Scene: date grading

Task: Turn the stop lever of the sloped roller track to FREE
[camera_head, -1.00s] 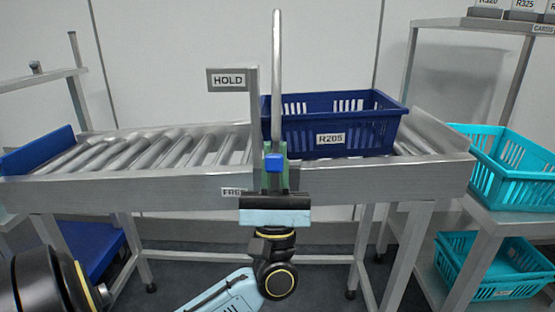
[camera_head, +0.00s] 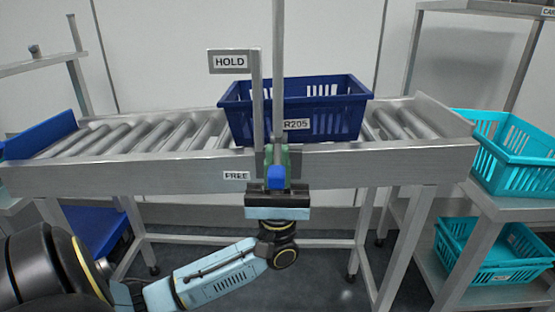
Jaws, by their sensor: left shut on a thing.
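The sloped roller track (camera_head: 100,177) crosses the view. A HOLD plate (camera_head: 229,62) stands on a post above its front rail, and a FREE label (camera_head: 236,175) is on the rail. The stop lever's blue knob (camera_head: 276,176) is at the rail, just right of FREE and at about its height. My left gripper (camera_head: 278,187) is shut on the lever there; its fingers partly hide the lever. A tall thin grey bar (camera_head: 278,70) rises above the knob. The dark blue crate R205 (camera_head: 335,120) sits upright on the rollers behind the post and bar. My right gripper is not in view.
Rollers left of the crate are bare, down to a blue panel (camera_head: 40,135) at the left end. Teal crates (camera_head: 510,150) stand on a shelf at the right, with another teal crate (camera_head: 490,255) below. Track legs (camera_head: 365,235) stand beneath.

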